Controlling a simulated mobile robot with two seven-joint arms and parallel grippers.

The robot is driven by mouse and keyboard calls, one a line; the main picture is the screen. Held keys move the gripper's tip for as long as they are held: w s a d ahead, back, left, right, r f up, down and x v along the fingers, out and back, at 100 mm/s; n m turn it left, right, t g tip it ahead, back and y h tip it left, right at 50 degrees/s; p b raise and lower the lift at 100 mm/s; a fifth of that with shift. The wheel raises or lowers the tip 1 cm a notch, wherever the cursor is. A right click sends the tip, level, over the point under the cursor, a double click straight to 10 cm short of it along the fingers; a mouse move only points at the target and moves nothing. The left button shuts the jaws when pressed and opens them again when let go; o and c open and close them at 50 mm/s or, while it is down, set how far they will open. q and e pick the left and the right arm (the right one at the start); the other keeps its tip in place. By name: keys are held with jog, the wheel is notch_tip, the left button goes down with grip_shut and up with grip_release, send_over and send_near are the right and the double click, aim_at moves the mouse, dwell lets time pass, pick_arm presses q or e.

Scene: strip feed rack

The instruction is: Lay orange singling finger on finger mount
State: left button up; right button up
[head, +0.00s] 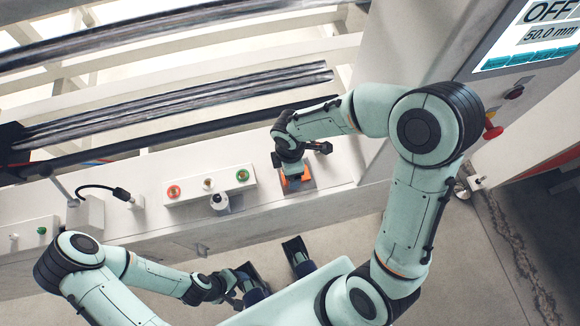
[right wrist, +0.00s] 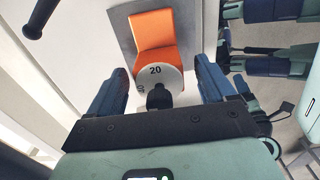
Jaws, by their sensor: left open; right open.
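The orange singling finger (right wrist: 155,45) is an angled orange piece lying on a grey plate (right wrist: 123,35) in the right wrist view. A white disc marked 20 (right wrist: 170,82) with a black knob (right wrist: 159,97) overlaps its near end. My right gripper (right wrist: 160,85) is open, its blue fingers on either side of the disc and apart from it. In the head view the orange piece (head: 299,182) is partly hidden under my right gripper (head: 290,163). My left gripper (head: 235,296) is open, low in front of the ledge. I cannot tell whether the grey plate is the finger mount.
Left of the orange piece are a small white and black part (head: 219,202) and a white button box (head: 208,184) with red and green buttons. A black cable fitting (head: 121,194) stands further left. Dark rails (head: 180,108) run behind. A control panel (head: 528,38) reads OFF and 50.0 mm.

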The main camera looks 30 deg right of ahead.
notch_tip(320, 180, up, 12)
jog(key=shift+p, duration=1.15)
pick_arm(q)
notch_tip(320, 180, up, 2)
jog(key=shift+w+r, duration=0.1)
pick_arm(e)
jog(key=shift+f, duration=0.1)
